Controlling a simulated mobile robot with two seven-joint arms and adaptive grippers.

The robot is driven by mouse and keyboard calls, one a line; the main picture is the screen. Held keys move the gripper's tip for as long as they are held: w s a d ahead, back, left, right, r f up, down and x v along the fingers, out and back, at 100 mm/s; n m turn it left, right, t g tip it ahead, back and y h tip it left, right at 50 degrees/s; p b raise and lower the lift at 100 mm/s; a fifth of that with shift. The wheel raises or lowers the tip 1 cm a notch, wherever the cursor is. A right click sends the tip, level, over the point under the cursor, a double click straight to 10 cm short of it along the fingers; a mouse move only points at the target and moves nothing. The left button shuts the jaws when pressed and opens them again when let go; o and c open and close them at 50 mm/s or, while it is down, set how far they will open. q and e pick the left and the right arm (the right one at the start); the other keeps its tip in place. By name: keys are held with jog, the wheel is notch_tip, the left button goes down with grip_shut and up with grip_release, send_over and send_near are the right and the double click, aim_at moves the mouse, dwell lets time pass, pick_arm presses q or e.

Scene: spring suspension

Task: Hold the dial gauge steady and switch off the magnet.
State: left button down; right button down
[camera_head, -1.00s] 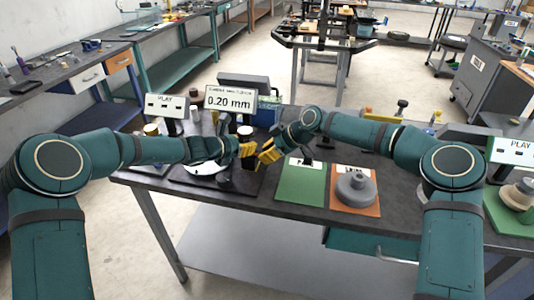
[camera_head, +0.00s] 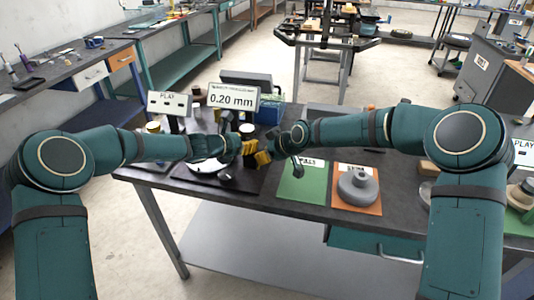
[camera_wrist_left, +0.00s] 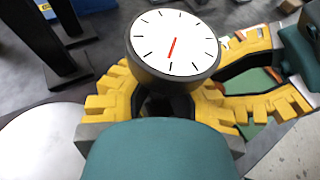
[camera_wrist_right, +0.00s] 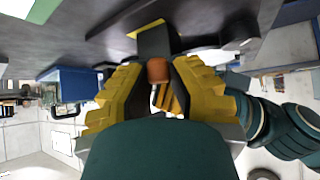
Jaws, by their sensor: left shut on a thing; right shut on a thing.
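The dial gauge (camera_wrist_left: 174,44) has a white face and a red needle pointing down and slightly left. It sits between the yellow fingers of my left gripper (camera_wrist_left: 165,95), which is shut on it. In the head view my left gripper (camera_head: 247,147) is beside my right gripper (camera_head: 263,157), above the dark plate. In the right wrist view my right gripper (camera_wrist_right: 158,92) has its yellow fingers close on both sides of a small orange-brown knob (camera_wrist_right: 158,70). The knob is on a dark block (camera_wrist_right: 155,40), seemingly the magnet base. The gauge is hardly visible in the head view.
A green mat (camera_head: 303,185) and an orange mat (camera_head: 345,206) bearing a grey stepped part (camera_head: 358,188) lie to the right. A blue box (camera_head: 268,112) stands behind the grippers.

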pick_arm(q)
jog(key=shift+s+d+r, duration=0.1)
jog(key=shift+d, duration=0.15)
pick_arm(e)
jog(key=shift+s+a, duration=0.1)
jog(key=c, duration=0.9)
grip_release()
pick_arm(q)
jog(key=shift+a, duration=0.1)
pick_arm(e)
jog(key=shift+o, duration=0.2)
jog(key=shift+s+d+r, duration=0.1)
jog(key=shift+d+r, duration=0.25)
jog(key=shift+r, duration=0.05)
jog(key=v, duration=1.1)
jog(key=shift+s+f, duration=0.1)
pick_arm(q)
jog(key=c, duration=1)
grip_release()
